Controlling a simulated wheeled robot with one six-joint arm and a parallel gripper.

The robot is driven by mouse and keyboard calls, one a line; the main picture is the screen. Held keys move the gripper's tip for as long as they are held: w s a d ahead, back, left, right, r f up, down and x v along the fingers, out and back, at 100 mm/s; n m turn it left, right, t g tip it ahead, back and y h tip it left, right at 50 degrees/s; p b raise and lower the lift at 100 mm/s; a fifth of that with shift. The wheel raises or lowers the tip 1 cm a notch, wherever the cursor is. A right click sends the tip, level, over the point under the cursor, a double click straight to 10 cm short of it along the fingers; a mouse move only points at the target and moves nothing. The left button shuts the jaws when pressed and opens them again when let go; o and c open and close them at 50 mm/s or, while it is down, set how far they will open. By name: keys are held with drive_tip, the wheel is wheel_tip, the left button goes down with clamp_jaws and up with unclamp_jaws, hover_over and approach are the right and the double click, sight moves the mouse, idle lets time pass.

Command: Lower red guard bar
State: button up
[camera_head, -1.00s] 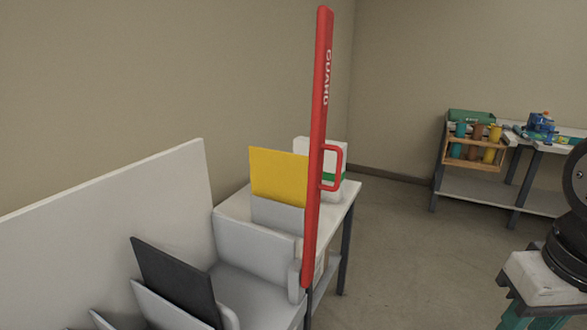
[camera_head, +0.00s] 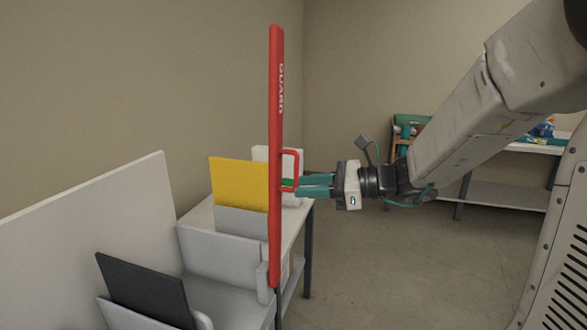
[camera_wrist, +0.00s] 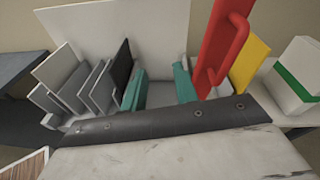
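The red guard bar (camera_head: 276,130) stands upright at the front of the pale machine, with "GUARD" in white near its top. Its red loop handle (camera_head: 297,160) sticks out to the right at mid-height. My gripper (camera_head: 300,186) reaches in from the right, its teal fingertips at the lower part of the handle. In the wrist view, my gripper (camera_wrist: 158,88) has its fingers apart with nothing visible between them. The bar (camera_wrist: 212,50) and handle (camera_wrist: 228,50) show just right of the right finger. I cannot tell whether they touch.
The machine has a white back panel (camera_head: 100,230), a black plate (camera_head: 142,285) and a yellow panel (camera_head: 238,182) near the bar. A white box with a green stripe (camera_wrist: 293,78) stands beyond. A workbench (camera_head: 480,192) is at the back right. The floor between is clear.

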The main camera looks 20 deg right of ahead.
sight(296, 167)
drive_tip(key=w+d+m+t+h, duration=0.1)
drive_tip(key=w+d+m+t, duration=0.4)
drive_tip(key=w+d+m, duration=0.1)
drive_tip(key=x, duration=0.7)
drive_tip(key=shift+w+a+f, duration=0.1)
drive_tip(key=shift+w+f, duration=0.1)
drive_tip(key=shift+f, duration=0.05)
drive_tip(key=shift+c, duration=0.3)
clamp_jaws()
